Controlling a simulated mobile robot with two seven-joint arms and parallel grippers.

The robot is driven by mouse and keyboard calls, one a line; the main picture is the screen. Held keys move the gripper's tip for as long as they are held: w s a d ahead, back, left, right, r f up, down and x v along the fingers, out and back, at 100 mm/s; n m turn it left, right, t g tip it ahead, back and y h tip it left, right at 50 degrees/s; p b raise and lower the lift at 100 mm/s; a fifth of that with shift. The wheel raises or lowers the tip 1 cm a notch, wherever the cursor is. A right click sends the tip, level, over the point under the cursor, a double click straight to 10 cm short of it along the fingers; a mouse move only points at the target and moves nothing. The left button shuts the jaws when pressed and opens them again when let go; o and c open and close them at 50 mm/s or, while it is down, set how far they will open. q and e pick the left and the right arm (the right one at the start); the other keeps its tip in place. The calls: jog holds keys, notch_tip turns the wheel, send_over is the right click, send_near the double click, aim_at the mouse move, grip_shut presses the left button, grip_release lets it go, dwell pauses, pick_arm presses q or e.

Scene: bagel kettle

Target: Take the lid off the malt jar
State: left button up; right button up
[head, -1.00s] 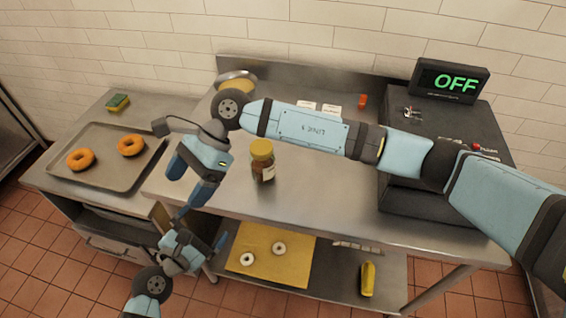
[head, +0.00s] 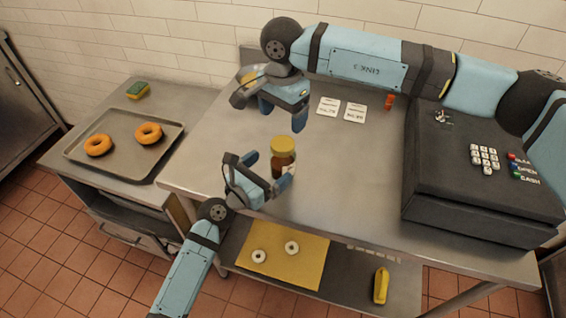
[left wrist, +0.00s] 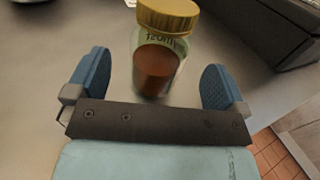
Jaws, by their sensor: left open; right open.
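The malt jar (head: 287,168) stands upright on the steel counter, a clear jar with brown contents. Its yellow lid (head: 284,147) is on it. In the left wrist view the jar (left wrist: 157,68) and its lid (left wrist: 168,15) are ahead of the fingers. My left gripper (head: 268,170) is open, with its blue fingers on either side of the jar's lower body and no visible contact. They show wide apart in the left wrist view (left wrist: 155,80). My right gripper (head: 284,113) is open and empty, pointing down above the counter behind the jar.
A black cash register (head: 470,185) fills the counter's right end. A tray (head: 120,165) with two bagels is at left, near a sponge (head: 138,90). A lower shelf holds a yellow mat (head: 270,270).

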aim_at(274, 163)
pick_arm(q)
jog(key=shift+x, duration=2.75)
jog(key=shift+c, duration=0.4)
